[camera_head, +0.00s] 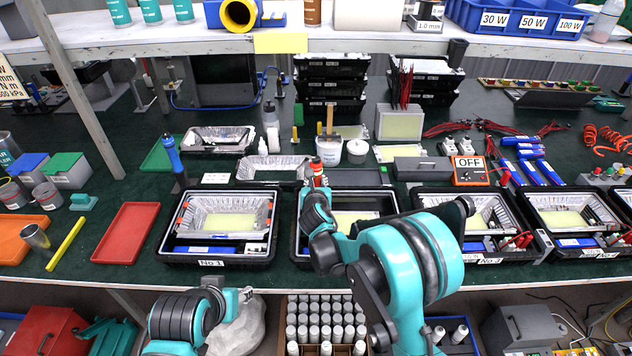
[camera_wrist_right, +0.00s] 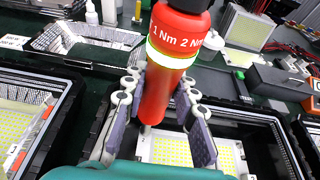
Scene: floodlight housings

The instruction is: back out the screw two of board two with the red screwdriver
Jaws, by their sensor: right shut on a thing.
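My right gripper (camera_head: 318,192) is shut on the red screwdriver (camera_head: 318,168) above the second housing (camera_head: 300,250). In the right wrist view the red screwdriver (camera_wrist_right: 172,70), with a pale band and torque print, stands roughly upright between the finger pads of my right gripper (camera_wrist_right: 160,115). Board two (camera_head: 350,220) lies in that housing, partly hidden by my right arm; its LED face also shows in the wrist view (camera_wrist_right: 172,152). The screwdriver's tip and screw two cannot be made out. My left gripper (camera_head: 240,295) hangs low before the table's front edge, its fingers unclear.
The No 1 housing (camera_head: 215,258) stands to the left, with more housings (camera_head: 485,255) to the right. A blue screwdriver (camera_head: 173,155) stands behind at the left. A red tray (camera_head: 125,232) and yellow bar (camera_head: 65,243) lie left. A glue pot (camera_head: 329,150) stands behind.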

